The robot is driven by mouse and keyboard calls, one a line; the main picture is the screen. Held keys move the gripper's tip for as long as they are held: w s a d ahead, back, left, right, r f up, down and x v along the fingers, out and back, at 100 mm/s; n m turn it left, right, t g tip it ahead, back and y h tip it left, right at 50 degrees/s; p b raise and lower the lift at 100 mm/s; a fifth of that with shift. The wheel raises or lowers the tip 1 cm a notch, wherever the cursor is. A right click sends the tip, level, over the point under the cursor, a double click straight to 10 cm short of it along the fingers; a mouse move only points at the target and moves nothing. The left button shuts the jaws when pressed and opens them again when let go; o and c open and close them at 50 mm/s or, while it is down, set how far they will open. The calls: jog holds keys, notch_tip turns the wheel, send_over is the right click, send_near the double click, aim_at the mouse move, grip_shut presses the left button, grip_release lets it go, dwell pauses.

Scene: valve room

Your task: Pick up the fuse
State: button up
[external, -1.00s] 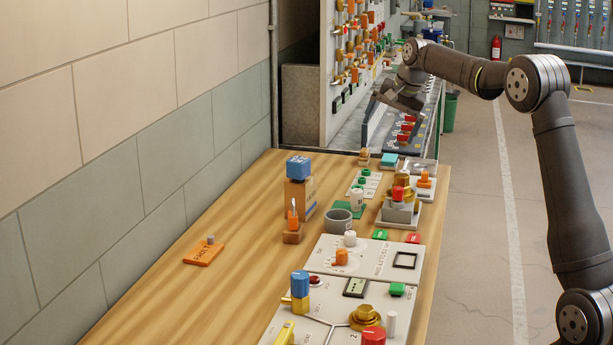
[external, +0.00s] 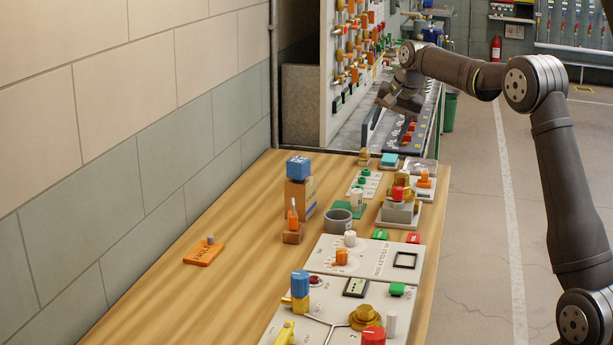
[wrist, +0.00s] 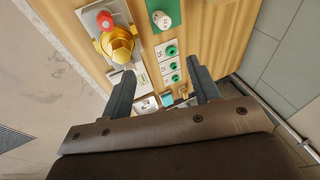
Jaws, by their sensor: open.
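I cannot tell for certain which part is the fuse. A white cylinder (external: 357,201) stands on a green mat (external: 343,208) and also shows at the top of the wrist view (wrist: 162,19). Behind it lies a pale plate (external: 360,190) with several small green round parts, in the middle of the wrist view (wrist: 171,66). My gripper (external: 386,138) is open, above the far end of the wooden table. In the wrist view my gripper (wrist: 161,76) has its two fingers wide apart with nothing held between them.
A yellow-and-red valve part (external: 399,200) stands right of the mat. A grey cup (external: 338,221), a blue-topped block (external: 299,168) and control panels (external: 365,256) occupy the nearer table. An orange plate (external: 203,253) lies left, with bare wood (external: 240,220) around it.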

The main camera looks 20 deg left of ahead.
aim_at(357, 191)
jog(key=a+f+n, duration=0.2)
jog(key=f, duration=0.3)
jog(key=w+a+f+n+h, duration=0.1)
jog(key=a+f+n, duration=0.1)
jog(key=f, duration=0.4)
jog(key=w+a+f+n+t, duration=0.1)
jog(key=a+f+n, duration=0.1)
jog(key=f, duration=0.4)
jog(key=shift+w+a+h, duration=0.2)
jog(key=shift+a+h, duration=0.1)
jog(key=shift+a, duration=0.25)
jog(key=shift+w+x, duration=0.15)
jog(key=shift+x, duration=1.25)
jog(key=shift+w+x, duration=0.2)
jog(key=shift+x, duration=1.2)
jog(key=shift+a+r, duration=0.15)
jog(key=shift+r, duration=0.05)
jog(key=c, duration=1.1)
